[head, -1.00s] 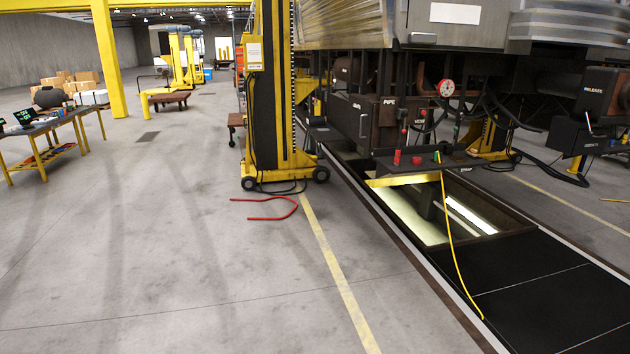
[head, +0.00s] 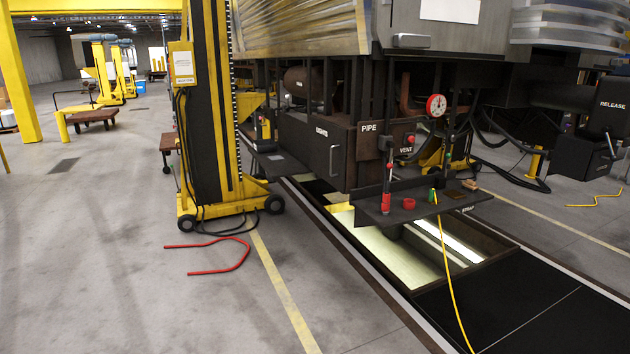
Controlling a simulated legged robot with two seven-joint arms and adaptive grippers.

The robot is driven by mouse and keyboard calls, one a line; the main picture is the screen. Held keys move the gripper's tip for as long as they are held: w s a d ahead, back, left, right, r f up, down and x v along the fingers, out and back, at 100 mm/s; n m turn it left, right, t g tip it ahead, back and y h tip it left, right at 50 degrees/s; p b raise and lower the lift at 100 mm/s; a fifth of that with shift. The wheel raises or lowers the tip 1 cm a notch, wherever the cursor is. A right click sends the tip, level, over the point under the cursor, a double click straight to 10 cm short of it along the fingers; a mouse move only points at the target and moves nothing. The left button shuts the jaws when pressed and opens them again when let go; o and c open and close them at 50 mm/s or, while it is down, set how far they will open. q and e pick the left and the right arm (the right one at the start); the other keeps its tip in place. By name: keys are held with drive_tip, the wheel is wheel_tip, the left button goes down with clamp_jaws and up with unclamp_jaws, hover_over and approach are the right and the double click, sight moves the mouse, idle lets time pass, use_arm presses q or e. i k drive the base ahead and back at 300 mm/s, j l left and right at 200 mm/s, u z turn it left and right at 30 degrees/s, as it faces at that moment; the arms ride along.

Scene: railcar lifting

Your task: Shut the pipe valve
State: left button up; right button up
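The railcar (head: 300,35) stands raised at the right of the head view, with equipment hung under it. A dark panel labelled PIPE (head: 368,140) is under its side, beside a vertical pipe with a red fitting (head: 386,202) at its lower end. A small red part marked VENT (head: 410,139) is to the right of the label. A round red-rimmed gauge (head: 436,105) is above that. Which part is the pipe valve's handle is too small to tell. Neither of my grippers is in view.
A yellow and black lifting column (head: 210,110) stands left of the railcar. A red hose-like loop (head: 215,256) lies on the floor before it. An open pit (head: 400,255) with dark covers (head: 520,300) runs beneath the railcar. A yellow line hangs from the shelf.

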sight(391, 157)
drive_tip(key=i+j+z, duration=0.25)
drive_tip(key=i+z, duration=0.15)
drive_tip(key=i+j+z, duration=0.55)
drive_tip(key=i, duration=0.3)
drive_tip(key=i+j+z, duration=0.1)
drive_tip(key=i+j, duration=0.25)
drive_tip(key=i, duration=0.05)
